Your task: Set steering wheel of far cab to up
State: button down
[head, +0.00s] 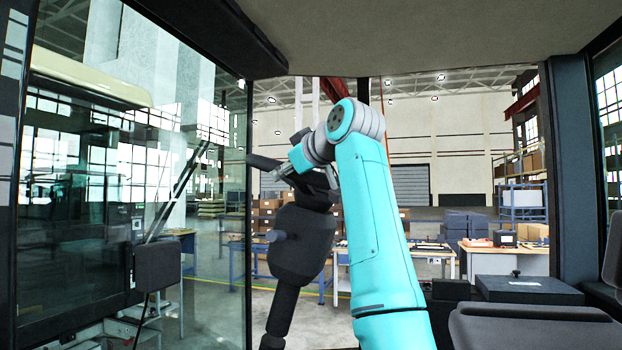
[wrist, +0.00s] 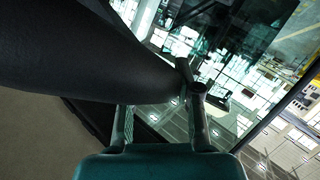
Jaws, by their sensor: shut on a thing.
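The black steering wheel (head: 262,162) stands on a thick dark column (head: 300,245) in the middle of the head view. The column leans, its top to the right of its foot. The wheel is seen nearly edge-on. My gripper (head: 286,171) is at the wheel's rim, partly hidden by my wrist. In the wrist view the dark rim (wrist: 75,55) fills the upper left and reaches in between the fingers of my gripper (wrist: 158,100). The gripper is shut on the rim. The far part of the wheel is hidden behind my arm.
A glass pane (head: 190,200) stands at the left, close to the wheel. A dark seat (head: 530,328) and a black box (head: 528,290) are at the lower right. The cab roof (head: 400,25) is above. Workbenches (head: 440,252) with boxes stand beyond the cab.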

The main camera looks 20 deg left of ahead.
jog(key=a, duration=0.3)
jog(key=shift+s+a+r+g, duration=0.1)
jog(key=shift+a+g, duration=0.2)
jog(key=shift+a, duration=0.05)
jog(key=shift+a+n, duration=0.15)
jog(key=shift+n, duration=0.15)
jog(key=c, duration=0.8)
grip_release()
jog(key=shift+a, duration=0.15)
jog(key=shift+h, duration=0.3)
jog(key=shift+d+r, duration=0.1)
jog(key=shift+d, duration=0.15)
jog(key=shift+s+d+r, duration=0.1)
jog(key=shift+s+d, duration=0.05)
jog(key=shift+d, duration=0.05)
send_near(271, 167)
jog(key=shift+s+d, duration=0.5)
jog(key=shift+s, duration=0.3)
